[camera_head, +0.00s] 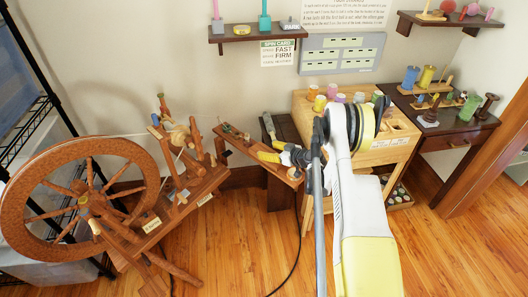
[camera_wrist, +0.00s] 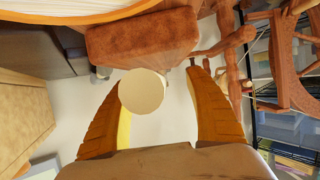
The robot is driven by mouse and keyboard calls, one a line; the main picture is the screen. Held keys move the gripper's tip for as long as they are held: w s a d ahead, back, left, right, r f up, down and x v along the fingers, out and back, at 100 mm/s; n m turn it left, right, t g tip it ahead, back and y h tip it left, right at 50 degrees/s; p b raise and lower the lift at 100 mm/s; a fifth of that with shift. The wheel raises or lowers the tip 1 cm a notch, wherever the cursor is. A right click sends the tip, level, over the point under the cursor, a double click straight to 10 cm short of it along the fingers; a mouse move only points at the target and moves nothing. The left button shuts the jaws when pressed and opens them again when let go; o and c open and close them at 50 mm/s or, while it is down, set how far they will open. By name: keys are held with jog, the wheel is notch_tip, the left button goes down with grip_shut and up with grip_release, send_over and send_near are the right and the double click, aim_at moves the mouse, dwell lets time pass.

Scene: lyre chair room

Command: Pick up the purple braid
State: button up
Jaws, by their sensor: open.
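A small purple item (camera_head: 341,98) stands among coloured pieces on the light wooden cabinet; it is too small to tell whether it is the purple braid. No purple thing shows in the wrist view. My gripper (camera_head: 268,150) is at the narrow wooden bench, left of the cabinet, pointing left. In the wrist view my gripper (camera_wrist: 158,78) has its two curved fingers apart. A round cream disc (camera_wrist: 141,92) shows between them; I cannot tell whether it touches the left finger. Nothing is visibly held.
The light wooden cabinet (camera_head: 390,152) stands behind my arm. A spinning wheel (camera_head: 150,170) fills the left. A dark desk with spools (camera_head: 460,132) is at the right. Wall shelves (camera_head: 255,35) hang above. Wooden floor (camera_head: 240,240) is open in front.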

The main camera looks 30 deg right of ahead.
jog(key=shift+r, duration=0.1)
jog(key=c, duration=1.3)
jog(key=shift+r, duration=0.1)
